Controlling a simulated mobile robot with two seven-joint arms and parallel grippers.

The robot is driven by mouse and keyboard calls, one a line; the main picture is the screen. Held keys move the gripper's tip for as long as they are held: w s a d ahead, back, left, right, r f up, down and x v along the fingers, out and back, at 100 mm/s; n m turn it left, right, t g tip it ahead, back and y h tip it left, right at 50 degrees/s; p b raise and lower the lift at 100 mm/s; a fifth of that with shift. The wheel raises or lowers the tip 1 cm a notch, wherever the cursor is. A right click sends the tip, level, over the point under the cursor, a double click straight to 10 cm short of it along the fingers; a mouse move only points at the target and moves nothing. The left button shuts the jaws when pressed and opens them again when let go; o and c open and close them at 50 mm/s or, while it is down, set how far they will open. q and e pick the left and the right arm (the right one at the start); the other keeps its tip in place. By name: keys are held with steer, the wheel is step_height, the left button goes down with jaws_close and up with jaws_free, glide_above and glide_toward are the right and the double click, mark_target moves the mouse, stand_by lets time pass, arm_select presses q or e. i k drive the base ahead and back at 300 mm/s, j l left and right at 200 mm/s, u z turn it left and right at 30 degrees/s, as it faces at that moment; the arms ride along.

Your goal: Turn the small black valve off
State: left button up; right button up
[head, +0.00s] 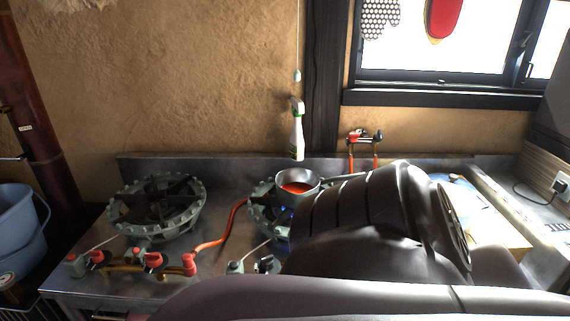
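A small black valve (266,264) sits at the front of the right gas burner (260,212), beside a grey-green fitting. Its handle position is too small to read. A blue flame shows at the right burner, under a small metal pan (300,187) holding red-orange contents. Another black knob (378,136) shows on the wall gas tap, next to a red one. My dark arm links fill the lower right and hide part of the right burner and counter. Neither gripper is in view.
A left burner (155,205) has red-knobbed valves (153,260) in front. An orange hose (222,230) runs between the burners. A spray bottle (297,132) hangs above the pan. A blue bucket (20,230) stands at the left.

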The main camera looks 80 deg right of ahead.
mark_target(266, 261)
steer(key=z, duration=2.6)
